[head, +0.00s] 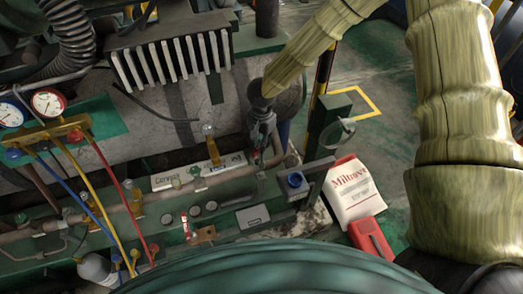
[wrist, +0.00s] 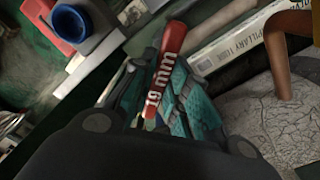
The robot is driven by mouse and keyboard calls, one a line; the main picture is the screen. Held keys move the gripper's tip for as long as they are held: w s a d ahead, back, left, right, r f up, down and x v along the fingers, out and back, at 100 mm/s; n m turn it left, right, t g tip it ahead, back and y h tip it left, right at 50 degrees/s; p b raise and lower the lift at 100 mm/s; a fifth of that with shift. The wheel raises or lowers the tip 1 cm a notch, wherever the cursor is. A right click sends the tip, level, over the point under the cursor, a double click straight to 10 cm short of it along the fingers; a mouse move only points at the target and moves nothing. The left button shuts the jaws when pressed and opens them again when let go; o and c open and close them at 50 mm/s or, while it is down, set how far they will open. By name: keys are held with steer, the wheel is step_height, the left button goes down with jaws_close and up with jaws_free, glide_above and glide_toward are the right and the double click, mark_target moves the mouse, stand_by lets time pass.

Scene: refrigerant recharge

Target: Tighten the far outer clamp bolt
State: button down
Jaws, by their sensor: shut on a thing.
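My gripper (head: 262,135) points down at the right end of the green bench, close to the pipe (head: 275,160). In the wrist view its teal-padded fingers (wrist: 165,100) are shut on a red tool handle marked "19 mm" (wrist: 165,68). The tool's working end is not clear in either view. I cannot make out the far outer clamp bolt; my gripper and the clutter there may hide it. Brass-coloured fittings stand along the pipes, one upright (head: 211,148) left of my gripper and one farther left (head: 136,203).
A white labelled bag (head: 352,190) and a red box (head: 370,238) lie farther right. Gauges (head: 47,103) with coloured hoses are at the left. In the wrist view, an orange-brown bent bar (wrist: 285,55) is close at the right.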

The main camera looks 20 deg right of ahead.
steer(key=shift+w+d+f+m+b, duration=0.1)
steer(key=shift+w+f+m+b, duration=0.2)
steer(key=shift+f, duration=0.1)
steer(key=shift+w+f+m+b, duration=0.15)
steer(key=shift+f+m, duration=0.15)
steer(key=shift+f, duration=0.1)
step_height(320, 180, down, 4)
steer(key=b, duration=0.4)
steer(key=shift+r+b, duration=0.25)
steer(key=shift+b, duration=0.1)
steer(key=shift+s+f, duration=0.1)
steer(key=shift+f, duration=0.85)
steer(key=shift+m+p, duration=0.6)
steer(key=shift+m, duration=1.6)
steer(key=shift+m+p, duration=0.35)
steer(key=shift+m, duration=1.25)
